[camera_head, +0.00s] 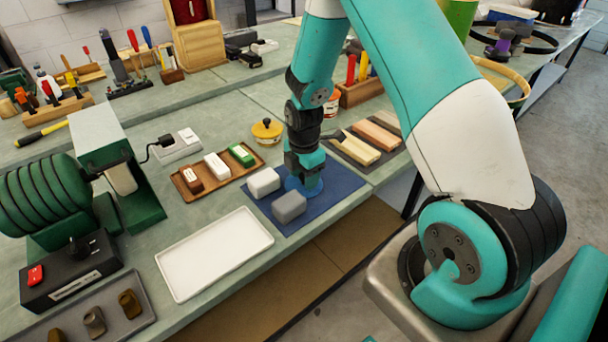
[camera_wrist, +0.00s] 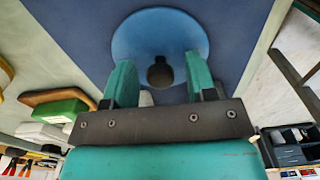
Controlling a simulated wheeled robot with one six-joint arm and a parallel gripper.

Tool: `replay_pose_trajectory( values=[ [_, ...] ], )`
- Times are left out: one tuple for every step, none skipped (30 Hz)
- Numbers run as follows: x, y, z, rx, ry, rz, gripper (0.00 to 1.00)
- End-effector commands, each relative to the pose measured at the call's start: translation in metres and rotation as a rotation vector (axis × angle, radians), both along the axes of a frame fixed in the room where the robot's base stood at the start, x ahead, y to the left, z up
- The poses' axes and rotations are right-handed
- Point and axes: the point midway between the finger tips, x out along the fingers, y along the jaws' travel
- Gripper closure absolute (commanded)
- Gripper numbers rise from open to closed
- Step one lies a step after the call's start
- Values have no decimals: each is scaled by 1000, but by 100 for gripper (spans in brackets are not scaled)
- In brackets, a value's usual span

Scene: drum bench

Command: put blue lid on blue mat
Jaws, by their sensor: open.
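The blue lid (camera_wrist: 160,28), a round disc with a dark knob (camera_wrist: 160,73), lies flat over the dark blue mat (camera_wrist: 75,30) in the wrist view, and appears to rest on it. In the head view the lid (camera_head: 316,187) is at the middle of the mat (camera_head: 343,186), partly hidden by my gripper. My gripper (camera_wrist: 160,80) is open, pointing down at the lid, with one finger on each side of the knob. No gap or contact between fingers and knob can be judged in the head view (camera_head: 305,175).
A white block (camera_head: 263,182) and a grey block (camera_head: 289,207) lie on the mat's left side. A wooden tray with erasers (camera_head: 217,170), a yellow lid (camera_head: 267,131) and wooden pieces (camera_head: 372,138) are close by. An empty white tray (camera_head: 214,254) lies front left.

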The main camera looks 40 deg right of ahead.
Motion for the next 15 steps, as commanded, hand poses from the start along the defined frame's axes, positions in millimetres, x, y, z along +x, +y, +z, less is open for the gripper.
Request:
replay_pose_trajectory(
  values=[
    [1, 0, 6, -1, -5, 0, 49],
    [2, 0, 11, -1, -6, 0, 49],
    [1, 0, 18, -1, -7, 0, 49],
    [1, 0, 24, -2, -8, 0, 49],
    [1, 0, 30, -1, -7, 0, 49],
    [2, 0, 39, -2, -9, 0, 49],
    [2, 0, 46, -2, -9, 0, 49],
    [1, 0, 53, -2, -8, 0, 49],
    [2, 0, 62, -2, -8, 0, 49],
    [1, 0, 69, -2, -9, 0, 49],
    [1, 0, 75, -1, -7, 0, 49],
    [1, 0, 83, -2, -8, 0, 49],
    [1, 0, 89, -1, -7, 0, 49],
    [1, 0, 94, -1, -6, 0, 49],
    [1, 0, 100, -1, -6, 0, 49]
  ],
)
